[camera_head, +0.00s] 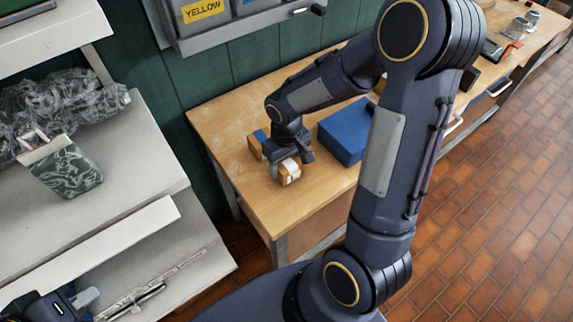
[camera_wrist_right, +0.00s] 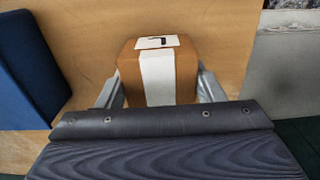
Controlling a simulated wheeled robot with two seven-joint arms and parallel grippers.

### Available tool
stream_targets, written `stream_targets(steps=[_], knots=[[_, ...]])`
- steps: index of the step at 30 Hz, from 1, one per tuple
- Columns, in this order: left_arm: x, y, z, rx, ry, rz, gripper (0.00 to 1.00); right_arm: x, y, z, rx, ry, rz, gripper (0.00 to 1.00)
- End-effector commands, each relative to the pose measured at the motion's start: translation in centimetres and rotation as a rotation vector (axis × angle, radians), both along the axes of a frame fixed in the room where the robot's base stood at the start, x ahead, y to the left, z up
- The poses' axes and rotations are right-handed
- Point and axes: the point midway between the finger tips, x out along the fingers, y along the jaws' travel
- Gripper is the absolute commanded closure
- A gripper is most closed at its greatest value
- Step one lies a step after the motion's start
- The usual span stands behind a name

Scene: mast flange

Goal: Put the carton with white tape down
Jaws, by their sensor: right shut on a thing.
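The carton with white tape (camera_head: 290,172) is a small brown box with a white band and a white label with a dark mark. It also shows in the right wrist view (camera_wrist_right: 158,75). My right gripper (camera_head: 291,164) is shut on it, with one finger on each side, over the left end of the wooden table (camera_head: 265,208). I cannot tell whether its underside touches the tabletop. Another brown carton with blue tape (camera_head: 255,146) stands just behind, partly hidden by the gripper. My left gripper (camera_head: 84,298) is at the bottom left, mostly cut off.
A blue box (camera_head: 345,132) stands on the table right of the carton; it also shows in the right wrist view (camera_wrist_right: 28,75). A grey shelf (camera_head: 140,150) at left holds a green marbled box (camera_head: 62,167) and clear wrapping (camera_head: 65,105). The front left tabletop is clear.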

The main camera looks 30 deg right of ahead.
Motion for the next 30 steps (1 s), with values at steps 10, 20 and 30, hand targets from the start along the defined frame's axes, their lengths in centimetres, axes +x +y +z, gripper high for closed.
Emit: stream_targets(steps=[10, 20, 30], knots=[[0.0, 0.0, 0.0, 0.0, 0.0, 0.0, 1.0, -0.1, 0.1, -1.9, 0.001, -0.001, 0.0, 0.68], [0.0, 0.0, -0.4, 0.0, 0.0, 0.0, 1.0, -0.1, 0.1, -2.2, 0.0, 0.0, 0.0, 0.24], [0.0, 0.0, -0.3, 0.0, 0.0, 0.0, 1.0, -0.1, 0.1, -2.1, 0.001, 0.0, 0.0, 0.17]])
